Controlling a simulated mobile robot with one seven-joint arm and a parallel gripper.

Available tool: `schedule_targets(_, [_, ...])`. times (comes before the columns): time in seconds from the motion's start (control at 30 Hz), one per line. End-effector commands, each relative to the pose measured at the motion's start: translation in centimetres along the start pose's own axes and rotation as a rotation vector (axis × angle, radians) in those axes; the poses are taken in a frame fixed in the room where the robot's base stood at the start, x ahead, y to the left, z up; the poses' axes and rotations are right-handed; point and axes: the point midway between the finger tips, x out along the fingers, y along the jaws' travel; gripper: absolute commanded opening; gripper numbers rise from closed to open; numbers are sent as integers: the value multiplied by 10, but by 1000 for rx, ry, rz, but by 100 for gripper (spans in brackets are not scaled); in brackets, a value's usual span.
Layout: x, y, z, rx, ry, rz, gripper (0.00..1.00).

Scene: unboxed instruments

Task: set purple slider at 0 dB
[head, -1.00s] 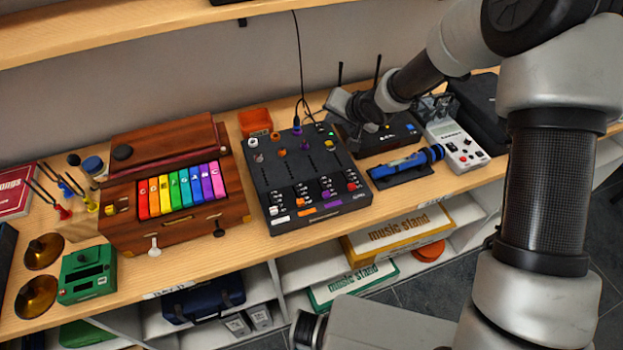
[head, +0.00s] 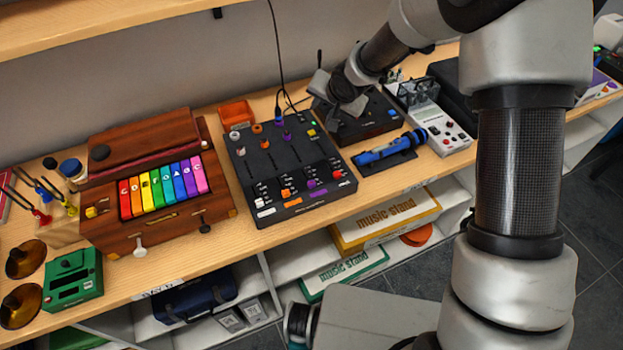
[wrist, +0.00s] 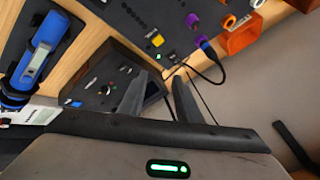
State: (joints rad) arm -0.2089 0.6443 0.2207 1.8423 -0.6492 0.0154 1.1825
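The black mixer (head: 252,168) lies on the wooden shelf, with coloured slider caps along its front part. The purple slider cap (head: 311,184) sits near the front, between the orange and red caps, above a purple label. Its exact position against the scale is too small to read. My gripper (wrist: 160,78) is open and empty in the wrist view, its two fingers apart. In the head view it hangs above the black box behind and right of the mixer, away from the slider. The wrist view shows only a corner of the mixer (wrist: 135,22), without the purple slider.
The black box (head: 372,124) is under my gripper. A blue device (head: 385,152) lies on a stand at the front. An orange bin (head: 236,113) and cables stand behind the mixer. A wooden case with rainbow keys (head: 160,190) is to its left.

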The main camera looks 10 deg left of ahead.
Motion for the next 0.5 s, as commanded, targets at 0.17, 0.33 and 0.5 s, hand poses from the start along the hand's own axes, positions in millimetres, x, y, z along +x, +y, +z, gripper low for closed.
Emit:
schedule_targets(0.17, [-44, 14, 9, 245, -25, 289, 31])
schedule_targets(0.33, [-108, 3, 48, 504, -131, 478, 31])
schedule_targets(0.5, [-158, -18, 86, 657, -253, 571, 31])
